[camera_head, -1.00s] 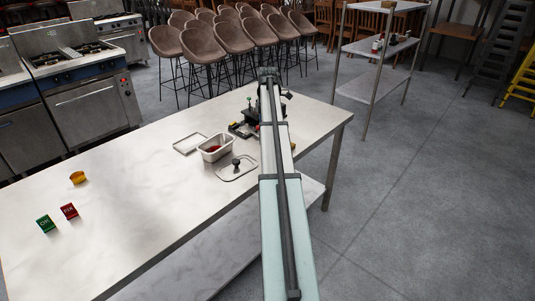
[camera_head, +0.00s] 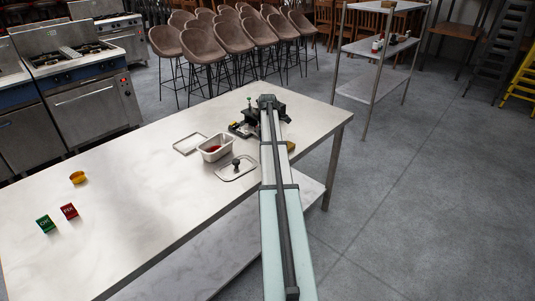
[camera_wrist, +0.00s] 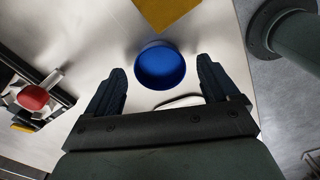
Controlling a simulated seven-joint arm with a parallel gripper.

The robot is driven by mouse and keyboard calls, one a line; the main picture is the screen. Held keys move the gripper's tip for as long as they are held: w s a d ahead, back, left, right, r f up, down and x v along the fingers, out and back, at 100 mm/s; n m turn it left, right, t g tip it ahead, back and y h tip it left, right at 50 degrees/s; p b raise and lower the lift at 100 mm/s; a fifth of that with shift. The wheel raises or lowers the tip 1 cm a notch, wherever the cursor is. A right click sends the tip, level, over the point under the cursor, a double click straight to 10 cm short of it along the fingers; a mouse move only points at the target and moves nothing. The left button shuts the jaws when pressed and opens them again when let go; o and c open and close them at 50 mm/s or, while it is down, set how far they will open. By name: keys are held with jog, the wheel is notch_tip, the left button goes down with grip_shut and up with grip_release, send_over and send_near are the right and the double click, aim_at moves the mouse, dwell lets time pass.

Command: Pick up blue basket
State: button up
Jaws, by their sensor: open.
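The blue basket (camera_wrist: 161,66) shows in the wrist view as a round, open blue container on the pale tabletop. It lies beyond and between the tips of my gripper (camera_wrist: 160,82). My gripper is open and its two dark fingers stand apart on either side, with nothing between them that I can see held. In the head view my arm reaches over the table and its end (camera_head: 268,103) is near the far right of the tabletop. The basket is hidden there behind my arm.
A yellow item (camera_wrist: 165,10) lies just beyond the basket. The table's left half is mostly clear.

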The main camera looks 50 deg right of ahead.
jog(key=shift+f, duration=0.5)
jog(key=shift+c, duration=0.3)
jog(key=c, duration=1.1)
